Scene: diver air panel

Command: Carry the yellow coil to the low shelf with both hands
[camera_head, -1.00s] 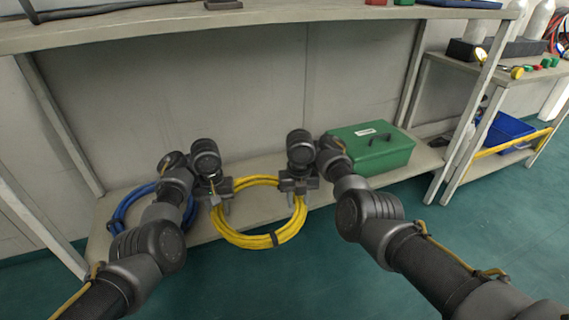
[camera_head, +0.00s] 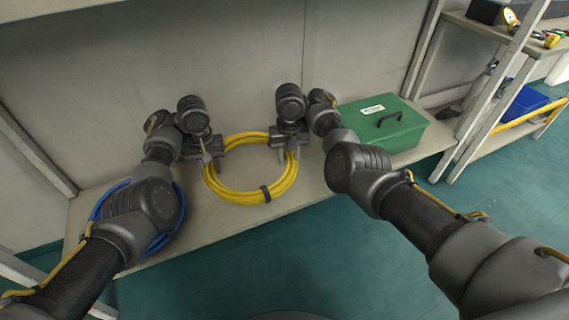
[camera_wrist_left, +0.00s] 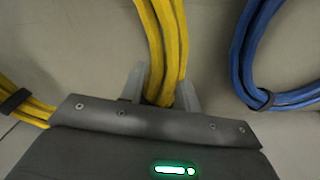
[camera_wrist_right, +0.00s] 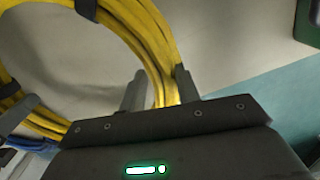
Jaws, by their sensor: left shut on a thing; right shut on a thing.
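The yellow coil (camera_head: 243,197) is a ring of hose with a dark band at its front, over the low shelf (camera_head: 235,222). My left gripper (camera_head: 209,160) is shut on its left side; the left wrist view shows the yellow strands (camera_wrist_left: 168,50) between the fingers (camera_wrist_left: 160,88). My right gripper (camera_head: 288,150) is shut on its right side; the right wrist view shows strands (camera_wrist_right: 158,60) between the fingers (camera_wrist_right: 158,90). The coil lies roughly flat, at or just above the shelf surface. I cannot tell whether it touches.
A blue coil (camera_head: 178,215) lies on the shelf to the left, partly behind my left arm; it also shows in the left wrist view (camera_wrist_left: 250,60). A green box (camera_head: 385,128) with a black handle stands to the right. A blue bin (camera_head: 525,103) sits on the neighbouring rack.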

